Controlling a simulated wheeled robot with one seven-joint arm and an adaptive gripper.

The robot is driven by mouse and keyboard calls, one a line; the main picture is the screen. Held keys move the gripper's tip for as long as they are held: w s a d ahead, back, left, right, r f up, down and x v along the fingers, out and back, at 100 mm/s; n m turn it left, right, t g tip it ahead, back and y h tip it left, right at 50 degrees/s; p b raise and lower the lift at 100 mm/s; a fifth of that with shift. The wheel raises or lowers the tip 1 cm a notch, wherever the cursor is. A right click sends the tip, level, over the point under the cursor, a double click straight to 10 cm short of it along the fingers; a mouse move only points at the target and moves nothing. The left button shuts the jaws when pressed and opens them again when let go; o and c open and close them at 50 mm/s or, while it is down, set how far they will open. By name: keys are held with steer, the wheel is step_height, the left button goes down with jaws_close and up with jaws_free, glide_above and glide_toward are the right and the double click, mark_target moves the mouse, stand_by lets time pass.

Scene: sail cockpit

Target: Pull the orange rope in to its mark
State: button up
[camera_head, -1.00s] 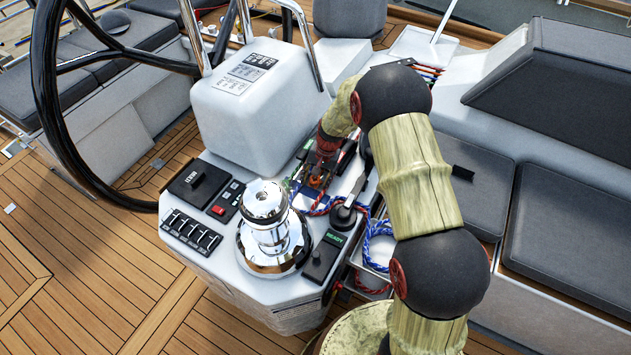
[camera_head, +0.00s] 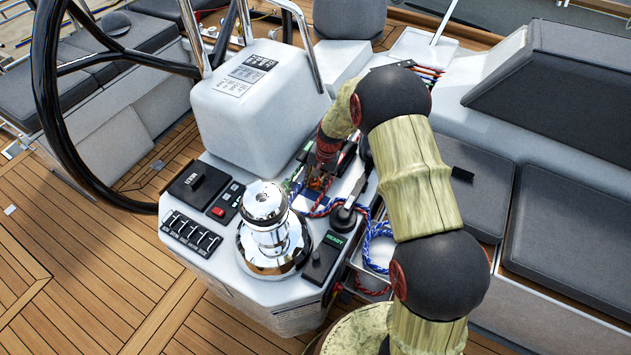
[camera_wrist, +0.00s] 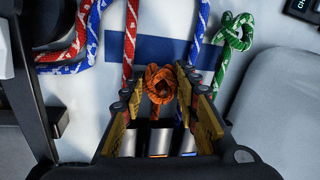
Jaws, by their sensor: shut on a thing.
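An orange rope (camera_wrist: 161,83) shows in the wrist view as a knotted loop between my two fingers. My gripper (camera_wrist: 158,94) is shut on it, with a finger on each side. The rope's run below the loop is largely hidden by the gripper. A blue band (camera_wrist: 150,47) crosses the white surface just beyond the loop; I cannot tell whether it is the rope's mark. In the head view my gripper (camera_head: 321,168) is low over the console, beside the grey-white pod, and the orange rope there is mostly hidden.
A red rope (camera_wrist: 130,45), a blue rope (camera_wrist: 199,35) and a green rope (camera_wrist: 238,28) lie close around the orange loop. On the console stand a chrome winch (camera_head: 268,228), a black lever (camera_head: 344,216) and switch panels (camera_head: 190,233). A steering wheel (camera_head: 45,90) is at left.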

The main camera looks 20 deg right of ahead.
jaws_close()
steer(key=s+a+p, duration=0.1)
steer(key=s+a, duration=0.4)
steer(key=shift+s+a+p, duration=0.2)
steer(key=shift+p, duration=0.15)
steer(key=o, duration=1.1)
jaws_free()
steer(key=shift+o, duration=0.3)
step_height(320, 180, up, 12)
steer(key=s+d, duration=0.1)
steer(key=d, duration=0.1)
steer(key=shift+f, duration=0.15)
steer(key=shift+s, duration=0.1)
